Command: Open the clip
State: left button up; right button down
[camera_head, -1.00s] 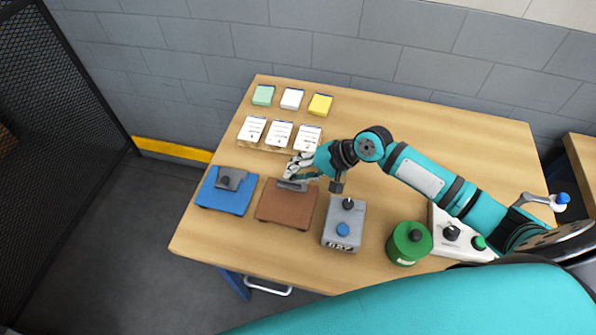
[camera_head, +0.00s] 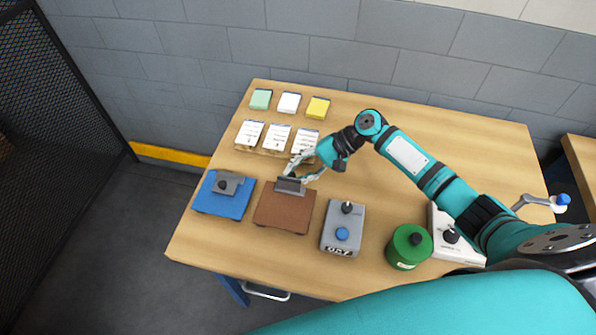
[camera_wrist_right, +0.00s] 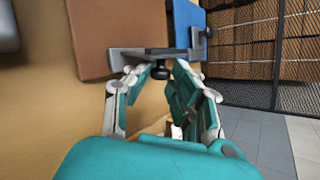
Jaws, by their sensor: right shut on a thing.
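The brown board (camera_head: 285,209) lies on the table with a grey metal clip (camera_head: 290,187) at its far edge. In the right wrist view the clip (camera_wrist_right: 128,58) has a dark plate seen nearly edge-on, with a black knob (camera_wrist_right: 160,73) facing my gripper. The plate looks tilted up from the board. My right gripper (camera_head: 294,172) is at the clip's far side, its fingertips (camera_wrist_right: 166,69) shut about the knob. In the head view the knob is hidden by the fingers. My left gripper is out of view.
A blue board (camera_head: 222,200) with its own clip lies left of the brown one. A grey box (camera_head: 331,222) with knobs and a green canister (camera_head: 404,254) stand right. Several paper stacks (camera_head: 277,140) and sticky-note pads (camera_head: 289,102) sit behind. Table is clear at back right.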

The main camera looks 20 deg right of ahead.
jog(key=c, duration=1.1)
grip_release()
jog(key=shift+c, duration=0.2)
jog(key=v, duration=1.2)
jog(key=shift+f, duration=0.15)
